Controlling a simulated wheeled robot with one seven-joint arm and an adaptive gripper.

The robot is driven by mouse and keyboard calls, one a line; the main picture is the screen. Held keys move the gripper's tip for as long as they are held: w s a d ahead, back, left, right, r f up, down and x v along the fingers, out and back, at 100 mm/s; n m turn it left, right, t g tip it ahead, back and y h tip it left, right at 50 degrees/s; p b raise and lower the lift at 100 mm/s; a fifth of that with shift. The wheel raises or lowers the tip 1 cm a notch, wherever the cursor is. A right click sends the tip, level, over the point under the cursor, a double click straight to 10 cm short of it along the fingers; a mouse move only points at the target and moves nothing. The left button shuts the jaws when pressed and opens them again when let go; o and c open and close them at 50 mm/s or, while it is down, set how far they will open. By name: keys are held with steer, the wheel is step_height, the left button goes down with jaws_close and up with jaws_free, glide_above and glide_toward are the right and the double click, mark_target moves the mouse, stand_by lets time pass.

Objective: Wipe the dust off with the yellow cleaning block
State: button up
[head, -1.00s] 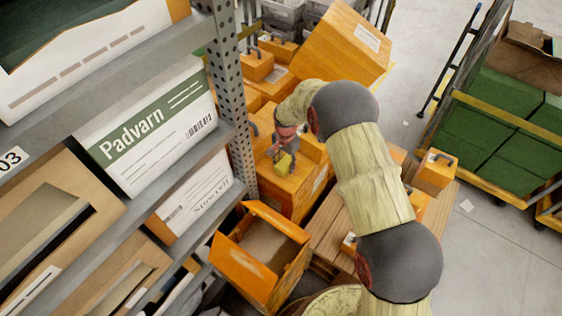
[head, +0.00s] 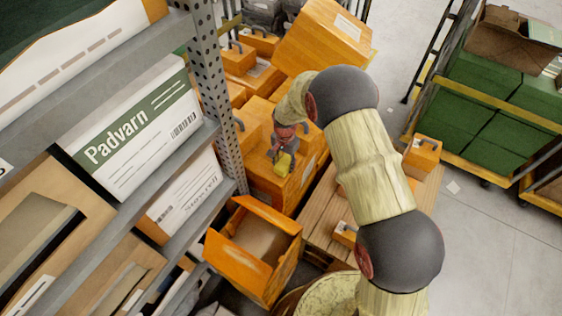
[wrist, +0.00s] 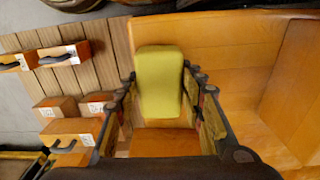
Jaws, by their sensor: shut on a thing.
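The yellow cleaning block (head: 284,165) is held in my gripper (head: 285,152) over a large orange box (head: 270,185) beside the rack post. In the wrist view the block (wrist: 160,82) sits between the two fingers of my gripper (wrist: 161,92), which are shut on it. Orange surface (wrist: 165,142) shows just below the block there. I cannot tell whether the block touches the box. I cannot make out any dust in either view.
A grey rack (head: 212,95) with cartons stands close on the left. An open orange box (head: 253,250) lies in front. Small handled orange boxes stand on a wooden pallet (head: 325,205).

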steer(key=shift+s+d, duration=0.6)
steer(key=shift+d, duration=0.3)
steer(key=shift+r, duration=0.15)
steer(key=shift+w+r+p, duration=0.1)
steer(key=shift+r+p, duration=0.4)
steer(key=shift+r, duration=0.05)
steer(key=shift+a+r+p, duration=0.1)
steer(key=shift+r+p, duration=1.25)
steer(key=shift+r, duration=1.05)
steer(key=shift+r+p, duration=0.85)
steer(key=shift+r, duration=0.7)
